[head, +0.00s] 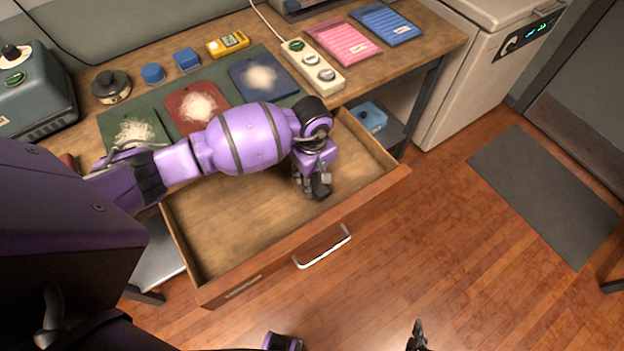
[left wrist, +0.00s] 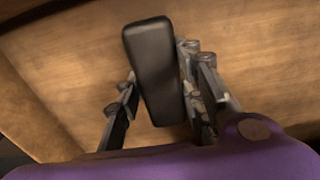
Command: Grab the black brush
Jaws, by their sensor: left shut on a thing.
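The black brush (left wrist: 155,60) lies between the two fingers of my left gripper (left wrist: 158,103) in the left wrist view, with the fingers against its sides. Its dark body points away from the wrist. In the head view my left gripper (head: 313,186) is inside the open wooden drawer, near its right side. The brush (head: 321,187) shows there as a small dark block at the fingers. Whether it touches the drawer floor is unclear. A dark tip of my right gripper (head: 417,337) shows at the bottom edge, over the floor; its fingers are not clear.
The open drawer (head: 240,283) has raised walls and a metal handle (head: 322,247); its visible floor is bare. The workbench above holds colored boards, a power strip (head: 312,66) and small blue blocks. A white appliance (head: 462,90) stands right. Open wooden floor lies in front.

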